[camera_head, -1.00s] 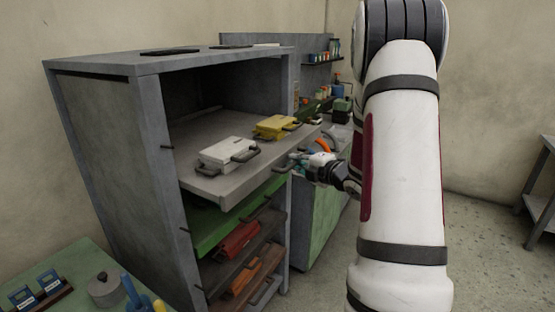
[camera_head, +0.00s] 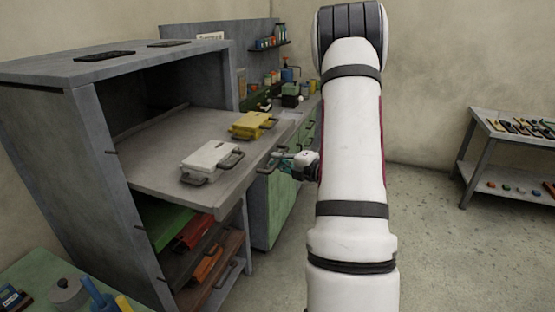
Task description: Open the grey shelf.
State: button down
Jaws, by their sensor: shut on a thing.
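The grey shelf (camera_head: 160,152) is pulled well out of the tall grey cabinet (camera_head: 50,130). A white case (camera_head: 208,158) and a yellow case (camera_head: 251,124) lie on it, both with dark handles. My gripper (camera_head: 275,161) is at the shelf's front edge, shut on its dark handle (camera_head: 267,169). The finger contact is small and partly hidden. My white arm (camera_head: 352,150) stands right of the shelf.
Below are a green shelf (camera_head: 160,222) and darker shelves with red (camera_head: 194,232) and orange cases (camera_head: 207,264). A workbench (camera_head: 275,200) stands behind. A side table (camera_head: 480,140) with tools is at right. The floor between is clear.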

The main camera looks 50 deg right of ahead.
jog(key=c, duration=1.7)
grip_release()
jog(key=shift+o, duration=0.2)
jog(key=s+r, duration=0.2)
jog(key=s, duration=0.9)
jog(key=shift+s+a, duration=0.35)
